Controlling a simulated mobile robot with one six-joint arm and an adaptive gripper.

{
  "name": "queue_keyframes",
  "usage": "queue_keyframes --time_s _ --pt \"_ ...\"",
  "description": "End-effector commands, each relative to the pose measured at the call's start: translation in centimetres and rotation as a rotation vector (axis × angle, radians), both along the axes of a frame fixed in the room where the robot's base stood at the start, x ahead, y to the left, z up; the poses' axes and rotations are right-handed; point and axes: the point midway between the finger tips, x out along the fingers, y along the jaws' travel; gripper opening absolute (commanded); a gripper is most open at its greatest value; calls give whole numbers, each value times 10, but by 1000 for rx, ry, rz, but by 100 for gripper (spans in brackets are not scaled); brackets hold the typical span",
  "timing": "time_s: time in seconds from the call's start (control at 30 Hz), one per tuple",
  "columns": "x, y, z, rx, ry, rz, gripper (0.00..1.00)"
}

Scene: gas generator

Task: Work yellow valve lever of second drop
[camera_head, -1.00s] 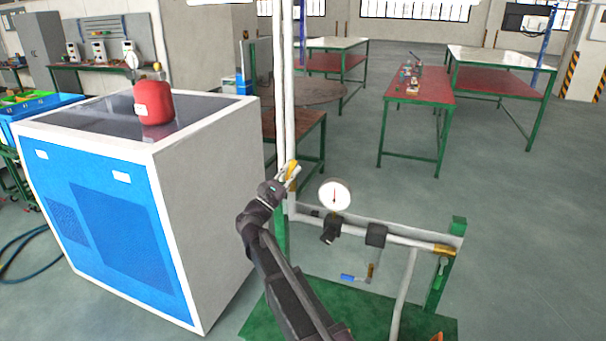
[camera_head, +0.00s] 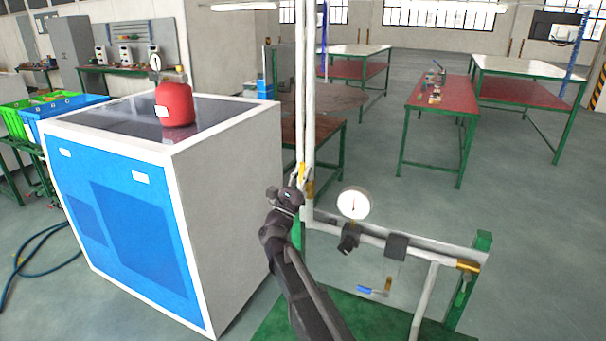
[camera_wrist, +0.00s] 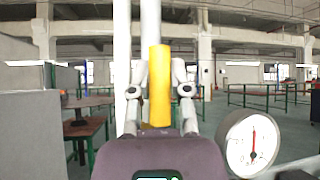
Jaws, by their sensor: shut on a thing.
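The yellow valve lever (camera_head: 302,171) is at the white vertical pipe, just above a brass fitting (camera_head: 310,188). In the wrist view the yellow lever (camera_wrist: 160,85) stands upright between the two fingers, in front of the white pipe. My gripper (camera_head: 299,180) is shut on the lever, and it also shows in the wrist view (camera_wrist: 160,78).
A round pressure gauge (camera_head: 354,203) sits on the horizontal pipe (camera_head: 425,252) close to the right of my gripper. A blue-handled valve (camera_head: 372,290) is lower down. A blue and white cabinet (camera_head: 225,220) bearing a red tank (camera_head: 175,104) stands left. Workbenches stand behind.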

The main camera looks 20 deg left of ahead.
Motion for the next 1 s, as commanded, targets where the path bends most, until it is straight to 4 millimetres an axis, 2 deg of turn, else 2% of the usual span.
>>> queue_keyframes --time_s 0.13,0.17,0.2,0.27,0.3,0.8,1.0 --pt "0 4 1 0 1 4 0" --pt "0 5 1 0 1 4 27" --pt "-1 6 1 0 1 6 39" --pt "-2 7 1 1 1 8 56" --pt "-2 7 1 1 1 8 60" --pt "-5 8 0 3 -1 11 60" --pt "-23 7 2 26 -10 14 60"
